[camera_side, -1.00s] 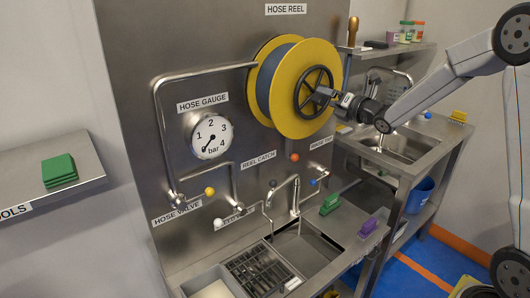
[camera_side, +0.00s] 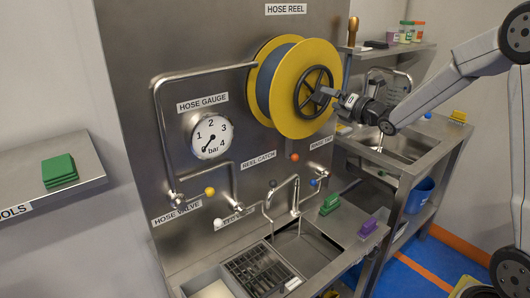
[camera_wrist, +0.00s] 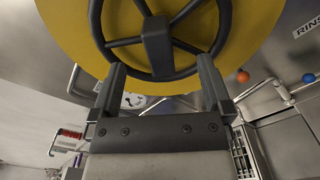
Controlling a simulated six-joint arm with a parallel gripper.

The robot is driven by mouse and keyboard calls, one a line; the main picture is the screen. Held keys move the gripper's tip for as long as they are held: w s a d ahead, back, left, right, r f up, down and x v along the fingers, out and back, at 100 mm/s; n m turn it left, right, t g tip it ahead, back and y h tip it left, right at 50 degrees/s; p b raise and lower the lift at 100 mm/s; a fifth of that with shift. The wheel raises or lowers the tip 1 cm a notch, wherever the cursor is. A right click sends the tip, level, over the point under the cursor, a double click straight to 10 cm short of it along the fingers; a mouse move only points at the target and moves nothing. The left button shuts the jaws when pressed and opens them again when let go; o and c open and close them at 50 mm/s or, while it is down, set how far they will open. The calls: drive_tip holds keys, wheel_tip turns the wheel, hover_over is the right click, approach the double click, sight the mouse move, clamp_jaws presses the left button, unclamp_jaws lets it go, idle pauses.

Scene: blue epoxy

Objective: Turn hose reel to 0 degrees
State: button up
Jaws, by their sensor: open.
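The hose reel (camera_side: 304,88) is a yellow drum with a dark hose wound between its flanges, mounted on the steel panel under the HOSE REEL label. A black spoked handwheel (camera_side: 313,91) sits on its front face. The handwheel also shows in the wrist view (camera_wrist: 156,40), with its lower rim between my finger tips. My gripper (camera_side: 322,93) is at the right side of the handwheel. In the wrist view my gripper (camera_wrist: 160,82) has its two fingers spread wide. Whether a finger touches the rim I cannot tell.
An orange knob (camera_side: 295,157) sits below the reel by the REEL CATCH label. A hose gauge (camera_side: 211,136) and bent pipes are on the panel to the left. A sink (camera_side: 306,243) is below; a second sink counter (camera_side: 408,147) stands at the right.

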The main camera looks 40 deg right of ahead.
drive_tip(key=shift+w, duration=0.15)
drive_tip(key=shift+w, duration=0.5)
drive_tip(key=shift+c, duration=0.2)
clamp_jaws()
drive_tip(key=shift+n, duration=3.1)
drive_tip(key=shift+r+n, duration=0.1)
drive_tip(key=shift+n, duration=2.8)
drive_tip(key=shift+o, duration=0.2)
unclamp_jaws()
